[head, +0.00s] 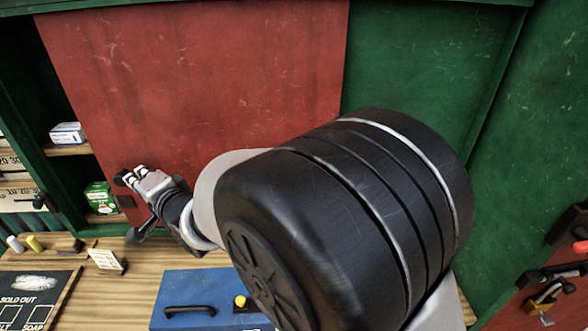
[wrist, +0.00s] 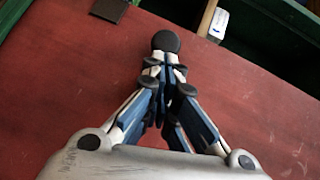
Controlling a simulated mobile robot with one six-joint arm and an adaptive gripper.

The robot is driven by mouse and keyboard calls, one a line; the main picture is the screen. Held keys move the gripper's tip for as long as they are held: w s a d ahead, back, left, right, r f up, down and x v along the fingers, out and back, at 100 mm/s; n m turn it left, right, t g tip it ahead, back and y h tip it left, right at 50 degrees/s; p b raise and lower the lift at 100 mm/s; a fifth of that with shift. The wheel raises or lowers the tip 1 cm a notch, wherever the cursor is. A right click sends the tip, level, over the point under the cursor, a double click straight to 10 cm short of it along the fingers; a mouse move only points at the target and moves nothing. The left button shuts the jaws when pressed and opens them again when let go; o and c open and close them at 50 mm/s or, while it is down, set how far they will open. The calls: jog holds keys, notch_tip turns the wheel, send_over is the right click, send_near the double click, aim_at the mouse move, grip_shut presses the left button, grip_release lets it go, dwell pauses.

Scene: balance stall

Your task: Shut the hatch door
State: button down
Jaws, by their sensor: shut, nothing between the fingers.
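The hatch door is a large red panel (head: 200,70) in the green stall wall. Its left edge stands beside an open gap with shelves. A small dark plate (head: 126,201) sits low near that edge; a dark square plate also shows in the wrist view (wrist: 108,10). My gripper (head: 127,179) is shut and empty, in front of the door's lower left part near its edge. In the wrist view my gripper's closed fingertips (wrist: 166,42) lie over the red door surface (wrist: 50,90). I cannot tell whether they touch it. My arm hides the door's lower right part.
The gap's shelves hold a white-blue box (head: 67,133) and a green box (head: 99,197). On the wooden counter (head: 125,290) are a blue case (head: 205,290), a small card (head: 106,261) and a black sold-out board (head: 30,296). Tools (head: 545,295) hang at the right.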

jog(key=s+a+b, duration=0.1)
jog(key=a, duration=1.3)
jog(key=shift+s+a, duration=0.25)
jog(key=shift+a, duration=0.1)
jog(key=shift+r, duration=0.1)
